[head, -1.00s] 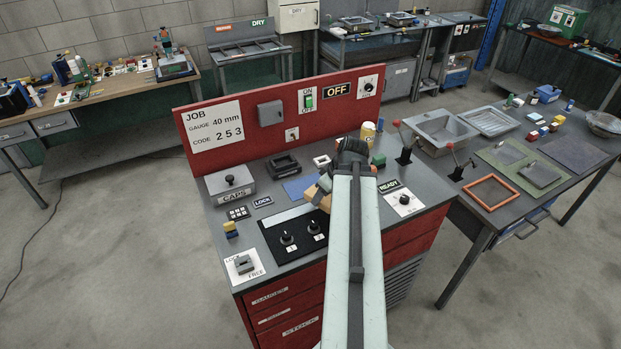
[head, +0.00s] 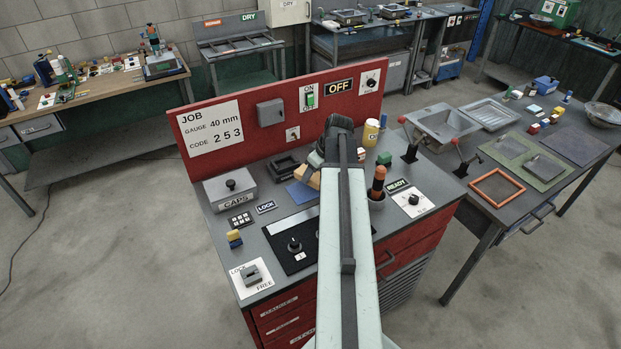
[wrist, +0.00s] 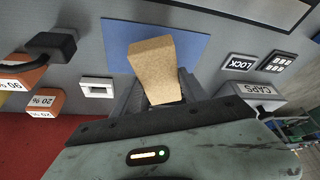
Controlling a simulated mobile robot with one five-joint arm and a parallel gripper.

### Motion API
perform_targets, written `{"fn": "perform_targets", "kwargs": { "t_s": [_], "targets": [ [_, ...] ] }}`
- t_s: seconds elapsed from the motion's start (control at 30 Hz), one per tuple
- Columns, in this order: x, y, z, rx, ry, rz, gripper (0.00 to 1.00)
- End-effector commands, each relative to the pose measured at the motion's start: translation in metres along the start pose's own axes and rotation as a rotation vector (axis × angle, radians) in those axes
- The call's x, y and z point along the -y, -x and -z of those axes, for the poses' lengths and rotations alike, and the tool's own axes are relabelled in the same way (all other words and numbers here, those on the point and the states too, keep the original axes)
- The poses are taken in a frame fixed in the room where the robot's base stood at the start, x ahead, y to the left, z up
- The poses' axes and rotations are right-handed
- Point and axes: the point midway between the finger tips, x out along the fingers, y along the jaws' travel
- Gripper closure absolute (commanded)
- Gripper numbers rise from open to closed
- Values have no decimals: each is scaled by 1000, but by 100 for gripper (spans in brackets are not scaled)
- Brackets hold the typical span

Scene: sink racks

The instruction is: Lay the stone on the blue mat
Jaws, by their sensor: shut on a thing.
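The stone (wrist: 154,66) is a tan, speckled block. My gripper (wrist: 160,92) is shut on its near end in the wrist view. The stone's far part overlaps the blue mat (wrist: 196,48) in that view; whether it touches the mat I cannot tell. In the head view the stone (head: 314,181) shows as a small tan piece left of my arm, by the right side of the blue mat (head: 299,194). My gripper is mostly hidden behind my arm there.
A black holder (head: 284,166) stands behind the mat, and the grey CAPS box (head: 230,188) is to its left. A cup with an orange-handled tool (head: 378,183) stands right of my arm. A yellow can (head: 371,133) and green block (head: 384,158) are farther back.

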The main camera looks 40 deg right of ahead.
Motion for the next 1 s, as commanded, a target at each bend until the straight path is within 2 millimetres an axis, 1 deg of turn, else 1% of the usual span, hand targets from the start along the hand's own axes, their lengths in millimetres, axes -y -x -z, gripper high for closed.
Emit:
{"fn": "perform_targets", "kwargs": {
  "t_s": [0.2,0.27,0.47,0.6,0.63,0.67,0.7,1.0],
  "targets": [
    [-8,-30,-22,-1,-17,-7,100],
    [-9,-32,-24,-1,-19,-8,100],
    [-9,-27,-23,0,-20,-8,100],
    [-10,-31,-26,-1,-21,-9,100],
    [-10,-30,-25,0,-22,-9,41],
    [-10,-29,-25,0,-22,-9,33],
    [-10,-29,-25,0,-22,-9,28],
    [-11,-28,-25,0,-23,-9,28]
  ]
}}
